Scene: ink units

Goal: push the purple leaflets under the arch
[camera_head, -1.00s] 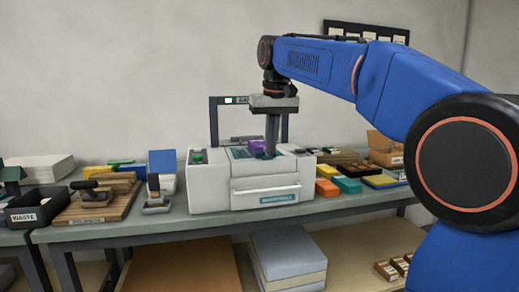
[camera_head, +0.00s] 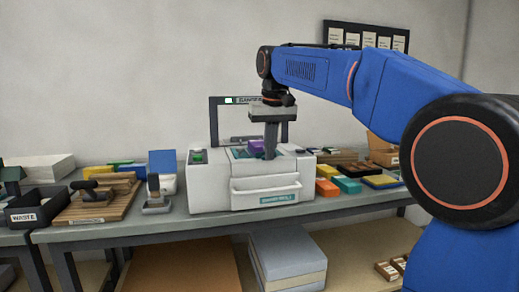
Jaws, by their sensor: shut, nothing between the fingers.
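The purple leaflets (camera_head: 255,145) show as a small purple block on top of the white machine, just left of and behind my gripper fingers. My gripper (camera_head: 270,156) points down with its fingers shut and empty, low over the teal top of the white machine (camera_head: 215,185). I cannot tell whether the fingers touch the leaflets. The dark arch (camera_head: 213,124) stands behind the machine, with a small lit display on its top bar. My gripper hides part of its right side.
A black waste bin (camera_head: 28,219), a wooden board (camera_head: 95,205) and a stamp-like tool (camera_head: 156,201) stand to the left. Orange and teal blocks (camera_head: 346,185) lie right of the machine. The bench front edge (camera_head: 130,231) is mostly clear.

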